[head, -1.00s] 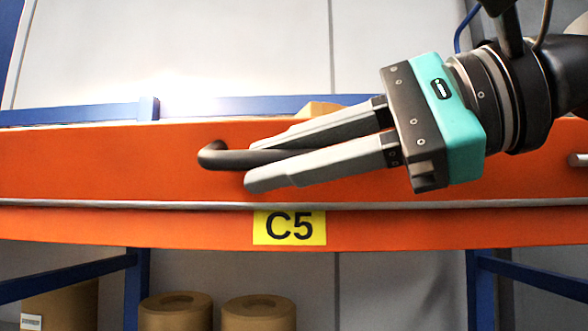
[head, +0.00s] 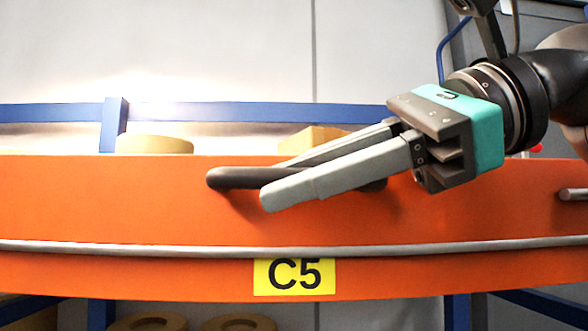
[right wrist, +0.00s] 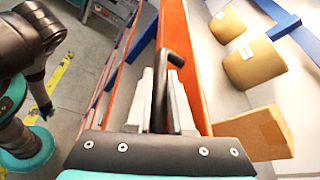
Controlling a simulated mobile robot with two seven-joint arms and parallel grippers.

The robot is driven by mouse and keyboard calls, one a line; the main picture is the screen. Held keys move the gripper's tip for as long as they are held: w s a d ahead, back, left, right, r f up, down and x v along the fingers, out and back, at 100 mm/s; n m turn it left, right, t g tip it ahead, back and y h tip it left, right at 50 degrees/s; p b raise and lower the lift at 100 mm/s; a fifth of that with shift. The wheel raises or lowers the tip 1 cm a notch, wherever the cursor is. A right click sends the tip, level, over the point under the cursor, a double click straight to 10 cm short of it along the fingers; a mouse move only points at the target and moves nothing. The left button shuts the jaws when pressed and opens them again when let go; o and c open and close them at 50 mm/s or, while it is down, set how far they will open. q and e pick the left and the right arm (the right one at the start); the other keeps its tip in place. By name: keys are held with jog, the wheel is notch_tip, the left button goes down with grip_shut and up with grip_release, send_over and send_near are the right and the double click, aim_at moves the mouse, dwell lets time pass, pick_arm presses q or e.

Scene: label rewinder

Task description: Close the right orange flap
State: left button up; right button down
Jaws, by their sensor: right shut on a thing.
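The orange flap (head: 120,205) spans the head view above a grey strip and a yellow C5 label (head: 294,273). Its black bar handle (head: 235,179) sticks out to the left of my right gripper (head: 282,178). That gripper comes in from the right, with one finger in front of the handle and the other behind it, shut on the handle. In the right wrist view the handle (right wrist: 162,85) stands between the two grey fingers, beside the orange panel (right wrist: 190,60). I cannot tell whether the flap is fully closed. My left gripper does not show clearly.
Behind the flap are a tan roll (head: 155,144), a tan block (head: 312,139) and a blue rail (head: 240,111). Another handle end (head: 574,195) shows at the right edge. More rolls (head: 240,323) stand below. The wrist view shows open floor (right wrist: 75,90) at left.

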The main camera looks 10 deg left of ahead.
jog(key=c, duration=0.8)
grip_release()
jog(key=b+v, duration=0.1)
jog(key=v, duration=1.4)
jog(key=shift+d+b, duration=0.15)
jog(key=shift+b, duration=0.25)
